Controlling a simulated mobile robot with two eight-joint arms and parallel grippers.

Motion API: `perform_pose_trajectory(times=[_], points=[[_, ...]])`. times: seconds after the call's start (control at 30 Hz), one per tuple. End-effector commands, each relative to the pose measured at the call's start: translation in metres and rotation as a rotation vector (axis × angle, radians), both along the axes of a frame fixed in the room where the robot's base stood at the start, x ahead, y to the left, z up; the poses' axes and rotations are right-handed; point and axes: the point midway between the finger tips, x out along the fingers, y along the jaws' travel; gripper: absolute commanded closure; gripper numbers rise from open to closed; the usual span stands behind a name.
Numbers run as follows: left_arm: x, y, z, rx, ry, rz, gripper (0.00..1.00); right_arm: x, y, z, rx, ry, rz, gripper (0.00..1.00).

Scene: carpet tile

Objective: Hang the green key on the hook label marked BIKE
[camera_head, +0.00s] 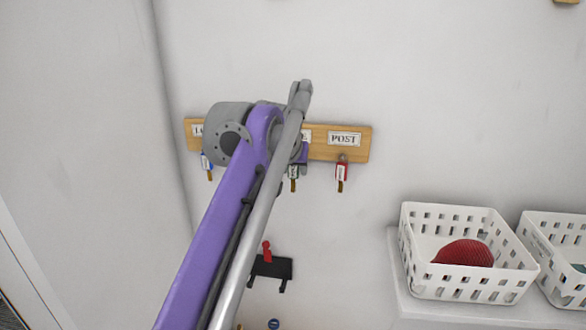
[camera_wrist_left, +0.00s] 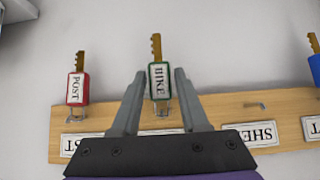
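The green key (camera_wrist_left: 159,80), with a BIKE tag, shows between my left gripper's fingers in the left wrist view, which sees the rack upside down. My left gripper (camera_wrist_left: 159,76) is open, with a gap on each side of the tag. The key appears to hang at a hook on the wooden rack (camera_wrist_left: 230,108); the label behind is hidden by the gripper. In the head view the green key (camera_head: 293,178) hangs below the rack (camera_head: 362,150), just past my left arm, which hides much of the gripper and rack. My right gripper is not in view.
A red key (camera_head: 341,172) hangs under the POST label (camera_head: 344,139). A blue key (camera_head: 206,162) hangs at the rack's left end. The hook by the SHE… label (camera_wrist_left: 250,134) is empty. White baskets (camera_head: 468,284) stand lower right; a black wall holder (camera_head: 272,268) is below.

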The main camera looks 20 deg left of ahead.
Motion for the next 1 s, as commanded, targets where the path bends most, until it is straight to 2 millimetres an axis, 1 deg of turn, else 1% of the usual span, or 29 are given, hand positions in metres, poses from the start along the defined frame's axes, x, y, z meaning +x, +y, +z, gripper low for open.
perform_pose_trajectory(times=[0.03,0.1,0.37,0.47,0.57,0.8,1.0], points=[[0.000,0.000,0.000,0.000,0.000,0.000,0.45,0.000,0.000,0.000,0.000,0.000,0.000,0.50],[0.000,0.000,0.000,0.000,0.000,0.000,0.33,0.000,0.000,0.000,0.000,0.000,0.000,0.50],[0.000,0.000,0.000,0.000,0.000,0.000,0.33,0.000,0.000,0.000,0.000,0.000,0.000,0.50],[-0.003,-0.001,0.003,0.000,0.000,0.000,0.33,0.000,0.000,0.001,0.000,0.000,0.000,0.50],[-0.012,-0.003,0.012,0.000,0.000,0.000,0.33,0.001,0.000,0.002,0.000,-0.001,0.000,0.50],[-0.046,-0.012,0.047,0.000,-0.001,-0.001,0.33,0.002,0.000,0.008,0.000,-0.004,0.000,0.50],[-0.067,-0.018,0.068,0.000,-0.001,-0.001,0.33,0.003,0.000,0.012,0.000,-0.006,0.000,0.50]])
